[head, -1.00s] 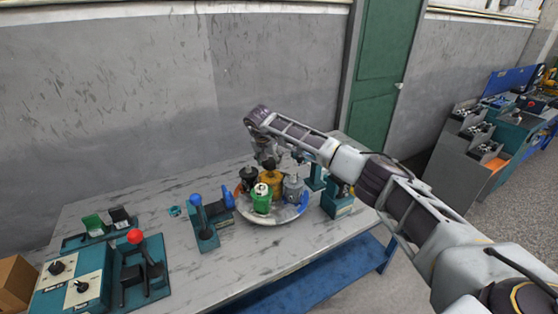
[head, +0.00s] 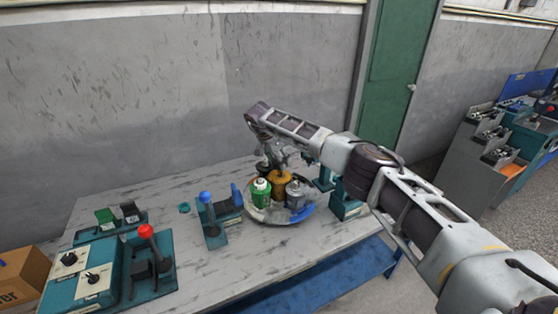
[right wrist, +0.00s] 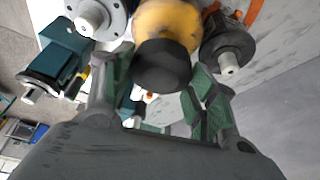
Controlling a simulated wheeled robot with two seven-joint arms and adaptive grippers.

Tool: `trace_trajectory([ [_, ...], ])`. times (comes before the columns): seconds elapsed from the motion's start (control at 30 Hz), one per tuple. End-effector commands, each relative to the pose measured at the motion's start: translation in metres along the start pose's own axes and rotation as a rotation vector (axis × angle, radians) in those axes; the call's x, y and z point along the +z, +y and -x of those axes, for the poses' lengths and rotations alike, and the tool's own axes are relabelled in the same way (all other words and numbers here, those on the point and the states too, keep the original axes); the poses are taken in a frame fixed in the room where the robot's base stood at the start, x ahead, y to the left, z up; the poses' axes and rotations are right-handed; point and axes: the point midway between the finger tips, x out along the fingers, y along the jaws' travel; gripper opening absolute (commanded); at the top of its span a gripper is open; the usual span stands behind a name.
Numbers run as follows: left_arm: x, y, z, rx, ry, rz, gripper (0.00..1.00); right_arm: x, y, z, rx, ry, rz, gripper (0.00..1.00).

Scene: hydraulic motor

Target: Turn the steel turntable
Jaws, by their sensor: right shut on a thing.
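The steel turntable (head: 271,216) is a round plate on the table in the head view. Green (head: 261,190), yellow (head: 281,187), grey (head: 296,195) and black (head: 262,168) motor-like parts stand on it. My right gripper (head: 277,163) reaches down over the middle from behind. In the right wrist view, its green-padded fingers (right wrist: 158,95) are on either side of the black knob (right wrist: 163,65) on top of the yellow part, shut on it. The contact is partly hidden. My left gripper is out of view.
A blue-handled lever stand (head: 212,225) is left of the turntable, and a teal fixture (head: 346,205) is close on its right. A control panel (head: 90,270) and red-knobbed lever (head: 147,233) stand at front left. The table's front edge is near.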

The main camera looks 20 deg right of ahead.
Motion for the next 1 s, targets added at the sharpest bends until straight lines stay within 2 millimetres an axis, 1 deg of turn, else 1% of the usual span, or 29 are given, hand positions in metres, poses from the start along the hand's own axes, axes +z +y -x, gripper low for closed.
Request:
trace_trajectory([
  [0.3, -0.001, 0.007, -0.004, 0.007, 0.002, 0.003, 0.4, -0.001, -0.001, 0.001, 0.053, 0.002, -0.139, 0.15],
  [0.53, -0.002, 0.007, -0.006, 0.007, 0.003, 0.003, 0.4, -0.001, -0.001, 0.001, 0.08, 0.001, -0.204, 0.15],
  [1.0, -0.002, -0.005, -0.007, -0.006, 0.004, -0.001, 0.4, -0.001, -0.001, 0.001, 0.095, 0.001, -0.239, 0.15],
])
